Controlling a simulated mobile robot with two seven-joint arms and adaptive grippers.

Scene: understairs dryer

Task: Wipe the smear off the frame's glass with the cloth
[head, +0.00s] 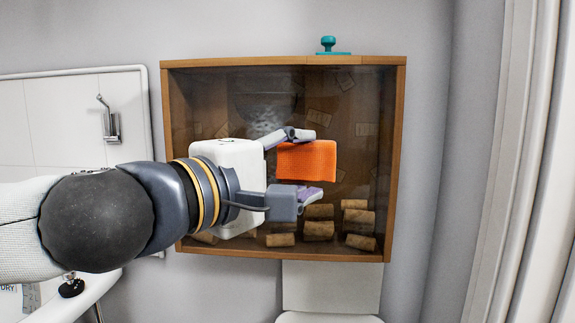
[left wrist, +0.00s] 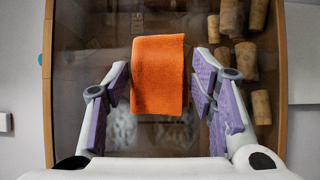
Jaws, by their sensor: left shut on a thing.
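The wooden box frame (head: 395,160) hangs on the wall with a glass front; it also shows in the left wrist view (left wrist: 48,85). A greyish, cloudy smear (head: 265,103) shows on the upper middle of the glass, partly behind my gripper. In the left wrist view a pale patch (left wrist: 122,130) shows below the cloth's edge. My left gripper (head: 306,165) is shut on the orange cloth (head: 318,160), in front of the glass, right of and below the smear. The cloth (left wrist: 160,75) sits between the purple-padded fingers. I cannot tell whether it touches the glass. My right gripper is not in view.
Several corks (head: 318,230) lie inside the frame at the bottom. A teal knobbed object (head: 328,45) stands on its top edge. A white panel with a hook (head: 108,118) is at left. White trim (head: 510,160) runs down the right side.

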